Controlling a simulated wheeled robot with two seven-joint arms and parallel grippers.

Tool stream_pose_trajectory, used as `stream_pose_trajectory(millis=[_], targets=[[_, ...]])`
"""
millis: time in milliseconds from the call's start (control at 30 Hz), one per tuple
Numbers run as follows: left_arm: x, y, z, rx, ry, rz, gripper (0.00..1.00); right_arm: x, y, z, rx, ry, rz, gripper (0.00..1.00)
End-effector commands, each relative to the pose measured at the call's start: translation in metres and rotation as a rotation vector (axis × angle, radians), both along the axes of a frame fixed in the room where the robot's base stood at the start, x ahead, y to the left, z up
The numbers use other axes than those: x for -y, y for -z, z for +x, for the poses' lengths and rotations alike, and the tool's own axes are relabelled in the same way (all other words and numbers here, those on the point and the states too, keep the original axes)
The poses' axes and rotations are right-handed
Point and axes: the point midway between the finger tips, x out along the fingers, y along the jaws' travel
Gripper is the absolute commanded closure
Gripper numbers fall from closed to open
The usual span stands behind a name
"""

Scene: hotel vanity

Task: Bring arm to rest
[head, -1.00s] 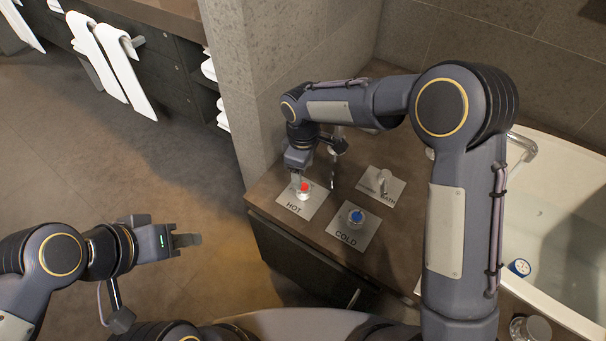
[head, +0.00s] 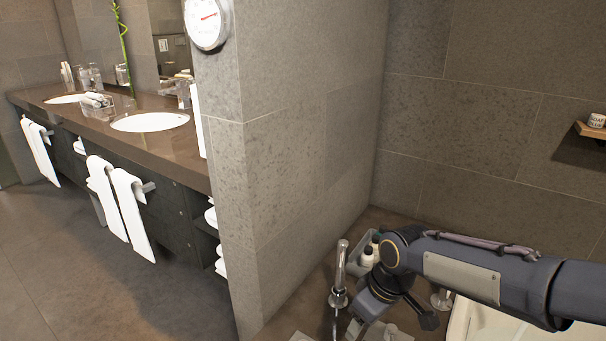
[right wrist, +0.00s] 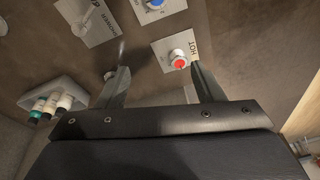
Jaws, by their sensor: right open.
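My right arm reaches in from the right of the head view, with its gripper (head: 355,328) low near the bottom edge, partly cut off. In the right wrist view my right gripper (right wrist: 160,68) is open with nothing between its fingers. The red-topped HOT knob (right wrist: 180,60) on its white plate shows just beyond the fingers, close to the right one; contact cannot be told. The blue COLD knob (right wrist: 155,4) is at the top edge of that view. My left gripper is out of view.
A chrome tap (head: 340,270) stands beside my right wrist. A grey tray of bottles (right wrist: 50,105) and a lever plate (right wrist: 97,22) lie nearby. A stone wall (head: 300,130) with a dial gauge (head: 207,22) rises behind. A bathtub (head: 480,325) is at right.

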Motion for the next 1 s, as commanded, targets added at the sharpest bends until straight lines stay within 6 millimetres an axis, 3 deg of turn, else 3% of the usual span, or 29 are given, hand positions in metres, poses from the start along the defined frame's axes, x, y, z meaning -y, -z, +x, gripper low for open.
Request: stream_pose_trajectory(millis=[33,200,300,500,767,800,1000], targets=[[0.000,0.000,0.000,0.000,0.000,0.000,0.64,0.020,-0.014,-0.018,0.019,0.085,0.036,0.39],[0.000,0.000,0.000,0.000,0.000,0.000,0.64,0.062,-0.036,-0.080,0.059,0.347,0.154,0.39],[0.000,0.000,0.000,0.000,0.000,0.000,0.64,0.075,-0.040,-0.112,0.081,0.473,0.217,0.39],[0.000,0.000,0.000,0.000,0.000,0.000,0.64,0.083,-0.036,-0.156,0.112,0.653,0.309,0.39],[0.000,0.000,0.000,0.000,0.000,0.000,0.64,0.083,-0.023,-0.194,0.152,0.826,0.409,0.39],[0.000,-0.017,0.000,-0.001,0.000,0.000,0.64,0.083,-0.041,-0.193,0.149,0.825,0.409,0.39],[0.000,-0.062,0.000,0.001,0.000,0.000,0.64,0.083,-0.086,-0.192,0.145,0.819,0.406,0.39]])
